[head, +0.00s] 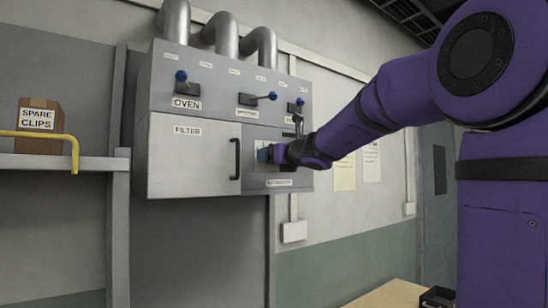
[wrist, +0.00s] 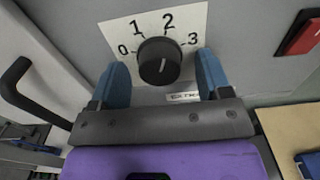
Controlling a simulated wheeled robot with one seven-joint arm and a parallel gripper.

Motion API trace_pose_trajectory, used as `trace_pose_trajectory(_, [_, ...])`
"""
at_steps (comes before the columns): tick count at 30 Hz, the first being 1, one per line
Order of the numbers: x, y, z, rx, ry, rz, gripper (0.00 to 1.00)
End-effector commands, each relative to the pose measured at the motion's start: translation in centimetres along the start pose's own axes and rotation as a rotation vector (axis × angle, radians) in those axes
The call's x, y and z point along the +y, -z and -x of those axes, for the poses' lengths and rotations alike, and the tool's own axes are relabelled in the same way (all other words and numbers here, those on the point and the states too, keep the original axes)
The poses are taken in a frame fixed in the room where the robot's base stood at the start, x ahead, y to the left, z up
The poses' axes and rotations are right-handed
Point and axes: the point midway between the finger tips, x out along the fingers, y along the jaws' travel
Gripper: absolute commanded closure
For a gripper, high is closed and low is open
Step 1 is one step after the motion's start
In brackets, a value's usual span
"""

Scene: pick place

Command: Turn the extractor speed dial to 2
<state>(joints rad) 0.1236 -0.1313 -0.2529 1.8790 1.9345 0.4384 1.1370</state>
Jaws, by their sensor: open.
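The extractor speed dial (wrist: 158,62) is a round black knob on a white plate (wrist: 118,38) marked 0, 1, 2 and 3. Its white line runs up and slightly to the right, roughly toward the 2. My gripper (wrist: 161,59) is open, with one blue finger on each side of the dial. Gaps show between both fingers and the knob, so it does not look gripped. In the head view my gripper (head: 266,153) is at the lower right of the grey cabinet (head: 220,100), and it hides the dial there.
A black door handle (wrist: 18,85) is left of the dial in the wrist view. A red item (wrist: 302,35) is at the upper right. Blue-knobbed levers (head: 181,76) stick out above the filter door (head: 190,155). A shelf with a spare clips box (head: 41,128) is at left.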

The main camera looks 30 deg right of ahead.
Motion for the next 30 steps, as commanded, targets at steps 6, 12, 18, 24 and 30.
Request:
trace_pose_trajectory(6, [0.0, -0.2, 0.9, -0.003, 0.000, 0.001, 0.29])
trace_pose_trajectory(12, [0.0, -0.2, 4.0, -0.003, 0.000, 0.001, 0.29])
trace_pose_trajectory(18, [0.0, -0.1, 7.6, -0.002, 0.000, 0.000, 0.29])
trace_pose_trajectory(24, [0.0, 0.0, 10.0, -0.001, 0.000, 0.000, 0.29])
trace_pose_trajectory(30, [0.0, 0.0, 10.8, 0.000, 0.000, 0.001, 0.29])
